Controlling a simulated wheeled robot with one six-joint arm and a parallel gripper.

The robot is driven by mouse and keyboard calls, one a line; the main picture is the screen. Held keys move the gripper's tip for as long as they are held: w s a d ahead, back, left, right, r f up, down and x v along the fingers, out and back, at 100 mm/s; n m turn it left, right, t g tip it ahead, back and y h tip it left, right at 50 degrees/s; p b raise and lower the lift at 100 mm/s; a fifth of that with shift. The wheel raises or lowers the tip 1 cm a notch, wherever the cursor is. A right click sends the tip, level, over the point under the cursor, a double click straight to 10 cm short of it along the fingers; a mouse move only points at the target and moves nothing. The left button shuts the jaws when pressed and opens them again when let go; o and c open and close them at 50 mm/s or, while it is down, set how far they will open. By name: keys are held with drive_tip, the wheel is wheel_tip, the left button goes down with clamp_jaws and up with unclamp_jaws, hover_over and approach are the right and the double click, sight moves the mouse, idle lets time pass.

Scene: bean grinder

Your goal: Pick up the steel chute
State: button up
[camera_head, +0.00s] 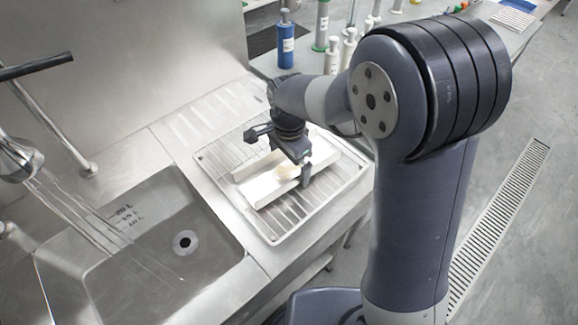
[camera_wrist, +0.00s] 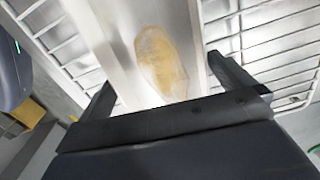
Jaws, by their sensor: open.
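The steel chute (camera_head: 265,188) is a pale, open channel with raised side walls. It lies on a wire rack (camera_head: 206,157) beside the sink. My gripper (camera_head: 279,157) is over the chute. In the wrist view my gripper (camera_wrist: 160,82) is open, with one finger on each side of the chute (camera_wrist: 112,30). I cannot tell whether the fingers touch its walls.
A sink (camera_head: 150,250) with a drain lies to the left, with a tap (camera_head: 30,165) above it. A blue bottle (camera_head: 286,40) and several pale bottles stand on the bench behind. A steel wall (camera_head: 120,60) rises at the back left.

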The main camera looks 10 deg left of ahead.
drive_tip(key=shift+c, duration=0.2)
drive_tip(key=c, duration=0.9)
drive_tip(key=shift+r, duration=0.1)
drive_tip(key=shift+c, duration=0.6)
